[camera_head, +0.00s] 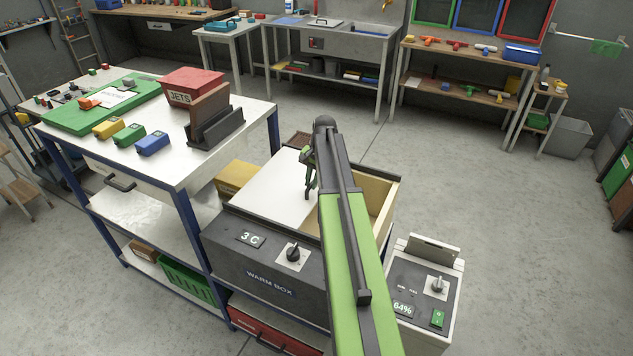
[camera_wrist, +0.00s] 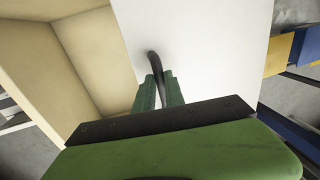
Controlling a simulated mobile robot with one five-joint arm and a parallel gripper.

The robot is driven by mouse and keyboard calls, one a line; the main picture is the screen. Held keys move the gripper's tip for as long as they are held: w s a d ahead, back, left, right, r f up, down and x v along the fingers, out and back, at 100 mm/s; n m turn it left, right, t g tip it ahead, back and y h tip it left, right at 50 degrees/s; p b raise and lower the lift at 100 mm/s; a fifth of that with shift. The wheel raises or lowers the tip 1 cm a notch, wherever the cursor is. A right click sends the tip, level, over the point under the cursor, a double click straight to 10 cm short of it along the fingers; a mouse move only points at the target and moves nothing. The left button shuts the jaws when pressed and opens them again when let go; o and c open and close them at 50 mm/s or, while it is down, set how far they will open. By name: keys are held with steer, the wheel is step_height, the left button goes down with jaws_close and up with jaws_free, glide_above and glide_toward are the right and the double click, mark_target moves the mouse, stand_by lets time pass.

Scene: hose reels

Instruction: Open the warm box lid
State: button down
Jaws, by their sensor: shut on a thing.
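The warm box (camera_head: 230,257) has a dark front panel with a dial, a 3 C display and its name. Its flat white lid (camera_head: 262,180) lies over the left part of the top. The right part is uncovered and shows the beige interior (camera_head: 379,196). In the wrist view the beige inside (camera_wrist: 85,50) is left of the white lid (camera_wrist: 215,50). My gripper (camera_head: 310,191) is at the lid's right side. In the wrist view its green fingers (camera_wrist: 158,90) are shut on the dark lid handle (camera_wrist: 155,64). My arm hides part of the box in the head view.
A white table (camera_head: 200,172) with a red JETS box (camera_head: 192,80) and coloured blocks stands close on the left. A unit with a 64% display (camera_head: 425,285) stands at the box's right. Beyond it the grey floor (camera_head: 500,200) is clear. Benches line the back wall.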

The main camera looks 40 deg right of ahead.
steer(key=shift+a, duration=0.15)
steer(key=c, duration=1.5)
jaws_free()
steer(key=shift+o, duration=0.5)
steer(key=s+d+r+p, duration=0.1)
steer(key=s+r+p, duration=0.2)
steer(key=r+p, duration=1.4)
steer(key=shift+d, duration=0.4)
